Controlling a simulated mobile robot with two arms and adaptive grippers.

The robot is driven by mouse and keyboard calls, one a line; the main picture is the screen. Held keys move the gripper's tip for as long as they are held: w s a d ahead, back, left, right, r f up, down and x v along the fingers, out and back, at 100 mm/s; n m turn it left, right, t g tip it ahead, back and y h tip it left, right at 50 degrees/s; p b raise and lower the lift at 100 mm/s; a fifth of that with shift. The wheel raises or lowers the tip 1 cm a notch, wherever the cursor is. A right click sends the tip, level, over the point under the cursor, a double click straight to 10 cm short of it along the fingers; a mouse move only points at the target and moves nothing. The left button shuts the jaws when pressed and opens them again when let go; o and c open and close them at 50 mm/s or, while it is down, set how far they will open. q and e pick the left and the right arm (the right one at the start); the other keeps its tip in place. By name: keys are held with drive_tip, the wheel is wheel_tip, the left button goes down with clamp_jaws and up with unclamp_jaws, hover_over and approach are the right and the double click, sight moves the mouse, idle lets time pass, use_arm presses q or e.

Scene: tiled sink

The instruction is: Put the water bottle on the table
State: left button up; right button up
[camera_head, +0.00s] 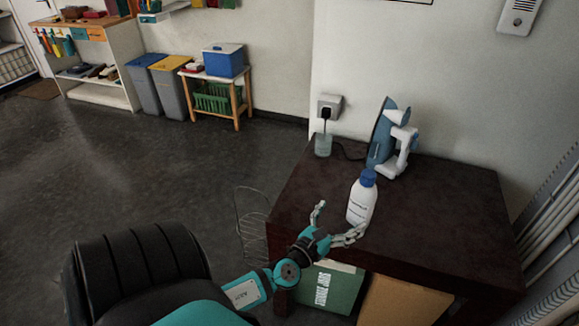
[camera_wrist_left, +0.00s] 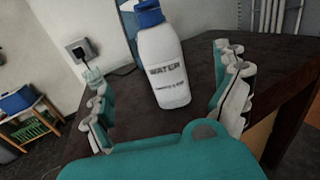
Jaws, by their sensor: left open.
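The water bottle (camera_head: 361,203) is white with a blue cap and stands upright on the dark table (camera_head: 440,215), near its front left part. My left gripper (camera_head: 335,224) is open at the table's left edge, with its fingers just in front of the bottle. In the left wrist view the bottle (camera_wrist_left: 165,68) shows beyond and between the open fingers of the gripper (camera_wrist_left: 168,100). The fingers look apart from the bottle in that view. The dark table top (camera_wrist_left: 262,62) extends behind it. My right gripper is not in view.
A blue and white iron (camera_head: 387,140) stands upright behind the bottle. A small clear cup (camera_head: 323,145) is near the wall socket (camera_head: 330,106). A green box (camera_head: 328,287) and a brown box (camera_head: 403,302) are under the table. The table's right part is clear.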

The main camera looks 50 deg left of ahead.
use_arm(q)
drive_tip(key=d+f+n+g+h, duration=0.15)
drive_tip(key=d+n, duration=0.25)
drive_tip(key=n, duration=0.4)
drive_tip(key=d+f+n+g, duration=0.1)
drive_tip(key=d+f+n, duration=0.25)
drive_tip(key=n, duration=0.35)
drive_tip(key=s+d+f+n+g, duration=0.1)
drive_tip(key=s+f+n+g, duration=0.15)
drive_tip(key=f, duration=0.55)
drive_tip(key=s+d+f+n+g, duration=0.1)
drive_tip(key=s+f+n, duration=0.25)
drive_tip(key=f, duration=0.45)
drive_tip(key=s+f+n+g, duration=0.4)
drive_tip(key=s+f, duration=0.5)
drive_tip(key=f, duration=0.4)
drive_tip(key=s+d+f+n+g, duration=0.1)
drive_tip(key=s+f, duration=0.3)
drive_tip(key=s, duration=0.4)
drive_tip(key=s+f+n+g+h, duration=0.1)
drive_tip(key=s+f+n+g, duration=0.2)
drive_tip(key=s, duration=0.6)
drive_tip(key=s+d+f+n+g, duration=0.1)
drive_tip(key=s+f+n+g, duration=0.1)
drive_tip(key=s+f, duration=0.4)
drive_tip(key=s, duration=0.3)
drive_tip(key=shift+d+f+n+g, duration=0.2)
drive_tip(key=shift+d+n+g, duration=0.15)
drive_tip(key=shift+n+g, duration=0.05)
